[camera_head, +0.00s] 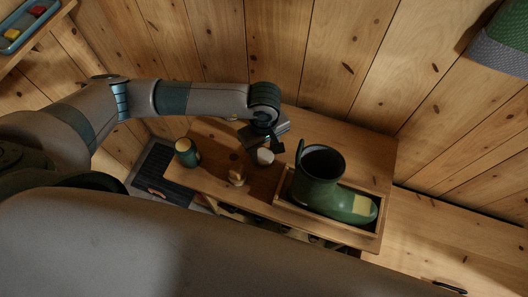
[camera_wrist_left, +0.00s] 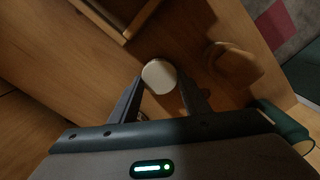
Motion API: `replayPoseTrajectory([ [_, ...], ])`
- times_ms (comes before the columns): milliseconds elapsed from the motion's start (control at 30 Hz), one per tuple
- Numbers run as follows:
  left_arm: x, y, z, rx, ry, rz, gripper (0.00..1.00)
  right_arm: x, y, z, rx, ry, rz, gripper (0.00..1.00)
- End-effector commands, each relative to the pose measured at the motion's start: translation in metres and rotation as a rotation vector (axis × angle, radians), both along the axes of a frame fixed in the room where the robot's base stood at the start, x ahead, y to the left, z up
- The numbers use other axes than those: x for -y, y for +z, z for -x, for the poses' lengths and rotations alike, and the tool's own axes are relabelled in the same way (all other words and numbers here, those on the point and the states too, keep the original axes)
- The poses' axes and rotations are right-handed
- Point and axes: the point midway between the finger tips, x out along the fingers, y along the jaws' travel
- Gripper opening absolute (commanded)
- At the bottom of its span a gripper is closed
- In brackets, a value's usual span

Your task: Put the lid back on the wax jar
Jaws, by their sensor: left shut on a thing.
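My left gripper (camera_head: 268,148) reaches down over the wooden bench top and is shut on a pale round piece (camera_head: 264,157), which looks like the lid. In the left wrist view the piece (camera_wrist_left: 159,76) shows as a cream disc between the two fingertips. A dark green jar (camera_head: 187,153) with a yellowish top stands upright at the bench's left end, apart from the gripper; it looks like the wax jar. Part of it shows at the right of the left wrist view (camera_wrist_left: 284,122). My right gripper is not in view.
A green boot (camera_head: 320,178) stands in a shallow wooden tray (camera_head: 330,222) on the bench's right. A small wooden object (camera_head: 236,178) sits near the front edge, between jar and tray. A plank wall rises behind the bench. A dark mat (camera_head: 160,172) lies below, at left.

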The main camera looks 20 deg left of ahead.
Motion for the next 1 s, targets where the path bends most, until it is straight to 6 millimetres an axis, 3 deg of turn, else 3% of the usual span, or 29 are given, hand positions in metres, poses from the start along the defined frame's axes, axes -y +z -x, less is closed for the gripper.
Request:
replayPoseTrajectory([
  [600,0.000,0.085,-0.001,0.003,-0.001,0.001,0.22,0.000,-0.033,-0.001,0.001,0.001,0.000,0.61],
  [1000,0.000,0.090,0.000,0.001,0.000,0.001,0.22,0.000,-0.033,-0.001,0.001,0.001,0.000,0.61],
])
